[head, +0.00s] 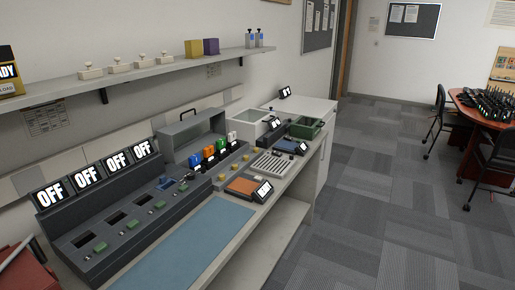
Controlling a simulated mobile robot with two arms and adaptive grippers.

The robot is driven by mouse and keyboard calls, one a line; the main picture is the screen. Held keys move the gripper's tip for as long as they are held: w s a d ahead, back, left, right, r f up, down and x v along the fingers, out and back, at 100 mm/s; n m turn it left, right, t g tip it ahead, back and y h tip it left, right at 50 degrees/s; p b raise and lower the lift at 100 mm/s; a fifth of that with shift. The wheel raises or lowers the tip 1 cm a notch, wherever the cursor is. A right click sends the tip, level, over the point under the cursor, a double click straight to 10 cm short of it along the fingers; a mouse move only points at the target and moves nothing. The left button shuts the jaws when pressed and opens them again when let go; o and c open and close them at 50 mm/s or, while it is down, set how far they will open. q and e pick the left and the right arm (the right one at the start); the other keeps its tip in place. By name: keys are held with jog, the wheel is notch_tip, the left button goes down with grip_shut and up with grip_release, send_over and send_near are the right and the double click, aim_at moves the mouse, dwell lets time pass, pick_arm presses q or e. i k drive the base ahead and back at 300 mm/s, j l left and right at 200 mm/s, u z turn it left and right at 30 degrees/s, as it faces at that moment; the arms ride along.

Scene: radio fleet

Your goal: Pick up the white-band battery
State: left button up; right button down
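A row of small upright blocks with coloured tops stands in a grey rack on the bench. One with a white top (232,136) is at the far right end of the row. It is the likeliest white-band battery, but it is too small to tell for sure. Left of it are a green one (221,144), an orange one (208,152) and a blue one (194,160). Neither of my grippers is in view.
A grey console (130,222) with several OFF displays and empty slots fills the near left of the bench, beside a blue mat (190,247). A green bin (305,128) stands farther back. A wall shelf (130,72) hangs above. Open carpet (375,195) lies to the right.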

aim_at(231, 137)
jog(key=u, duration=0.3)
jog(key=i+l+u, duration=0.15)
jog(key=u, duration=0.2)
jog(key=i+l+u, duration=0.15)
jog(key=l+u, duration=0.2)
jog(key=i+l+u, duration=0.1)
jog(key=l+u, duration=0.6)
